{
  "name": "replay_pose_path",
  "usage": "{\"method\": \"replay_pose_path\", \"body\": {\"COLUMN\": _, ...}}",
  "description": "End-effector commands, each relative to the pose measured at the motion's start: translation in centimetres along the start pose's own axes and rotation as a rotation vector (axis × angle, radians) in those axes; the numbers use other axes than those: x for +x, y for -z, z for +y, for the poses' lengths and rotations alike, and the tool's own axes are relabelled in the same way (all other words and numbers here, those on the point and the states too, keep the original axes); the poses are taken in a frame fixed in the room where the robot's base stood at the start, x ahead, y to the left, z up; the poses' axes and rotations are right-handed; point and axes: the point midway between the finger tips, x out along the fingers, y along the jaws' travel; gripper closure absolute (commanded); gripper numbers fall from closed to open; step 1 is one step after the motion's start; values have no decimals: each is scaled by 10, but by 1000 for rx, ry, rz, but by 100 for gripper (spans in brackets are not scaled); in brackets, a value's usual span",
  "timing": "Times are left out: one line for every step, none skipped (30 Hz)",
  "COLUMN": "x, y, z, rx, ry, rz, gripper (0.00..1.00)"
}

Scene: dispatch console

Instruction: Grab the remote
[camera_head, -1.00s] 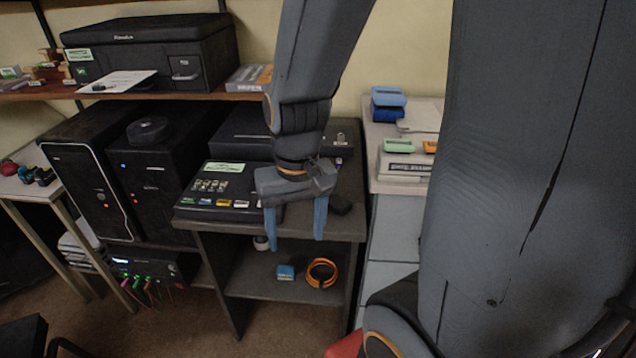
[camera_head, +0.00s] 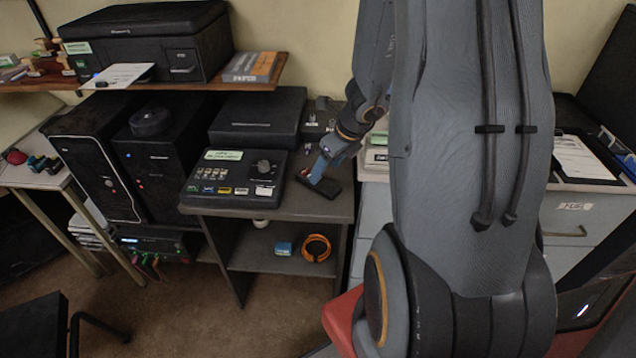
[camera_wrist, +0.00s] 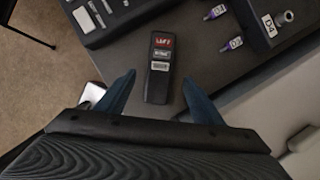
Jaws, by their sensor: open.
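The remote (camera_wrist: 159,68) is a black, slim handset with a red label and pale labels on its face. In the wrist view it lies flat on the dark desk top (camera_wrist: 205,50), beyond and between my fingertips. My gripper (camera_wrist: 158,85) is open, with a blue finger on each side of the remote's near end; I cannot tell whether either touches it. In the head view the remote (camera_head: 319,185) lies near the desk's right front edge, and my gripper (camera_head: 318,172) is over it, partly hidden by my arm.
A black console (camera_head: 233,178) with labelled buttons stands left of the remote. Small labelled keys (camera_wrist: 222,28) lie to its right in the wrist view. A lower shelf (camera_head: 265,262) holds a blue box (camera_head: 284,249) and an orange coil (camera_head: 316,248).

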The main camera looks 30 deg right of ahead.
Motion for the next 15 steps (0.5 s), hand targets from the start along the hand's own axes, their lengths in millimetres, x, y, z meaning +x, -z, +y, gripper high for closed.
{"method": "replay_pose_path", "body": {"x": 6, "y": 0, "z": 0, "rx": -2, "ry": -1, "rz": 1, "gripper": 39}}
{"method": "replay_pose_path", "body": {"x": 9, "y": 0, "z": 0, "rx": -2, "ry": 0, "rz": 1, "gripper": 39}}
{"method": "replay_pose_path", "body": {"x": 13, "y": 0, "z": 0, "rx": -2, "ry": -1, "rz": 1, "gripper": 39}}
{"method": "replay_pose_path", "body": {"x": 16, "y": -1, "z": 1, "rx": -3, "ry": -1, "rz": 2, "gripper": 39}}
{"method": "replay_pose_path", "body": {"x": 21, "y": -1, "z": 1, "rx": -3, "ry": -2, "rz": 2, "gripper": 39}}
{"method": "replay_pose_path", "body": {"x": 27, "y": -2, "z": 1, "rx": -3, "ry": -2, "rz": 2, "gripper": 39}}
{"method": "replay_pose_path", "body": {"x": 32, "y": -2, "z": 2, "rx": -4, "ry": -2, "rz": 2, "gripper": 39}}
{"method": "replay_pose_path", "body": {"x": 36, "y": -2, "z": 2, "rx": -4, "ry": -2, "rz": 2, "gripper": 39}}
{"method": "replay_pose_path", "body": {"x": 42, "y": -3, "z": 1, "rx": -5, "ry": -2, "rz": 1, "gripper": 39}}
{"method": "replay_pose_path", "body": {"x": 45, "y": -3, "z": 1, "rx": -4, "ry": -2, "rz": 1, "gripper": 39}}
{"method": "replay_pose_path", "body": {"x": 49, "y": -3, "z": 1, "rx": -5, "ry": -2, "rz": 1, "gripper": 39}}
{"method": "replay_pose_path", "body": {"x": 52, "y": -3, "z": 1, "rx": -4, "ry": -2, "rz": 1, "gripper": 39}}
{"method": "replay_pose_path", "body": {"x": 54, "y": -3, "z": 1, "rx": -5, "ry": -1, "rz": 1, "gripper": 39}}
{"method": "replay_pose_path", "body": {"x": 55, "y": -3, "z": 1, "rx": -6, "ry": -1, "rz": 1, "gripper": 39}}
{"method": "replay_pose_path", "body": {"x": 56, "y": -3, "z": 1, "rx": -5, "ry": -1, "rz": 0, "gripper": 39}}
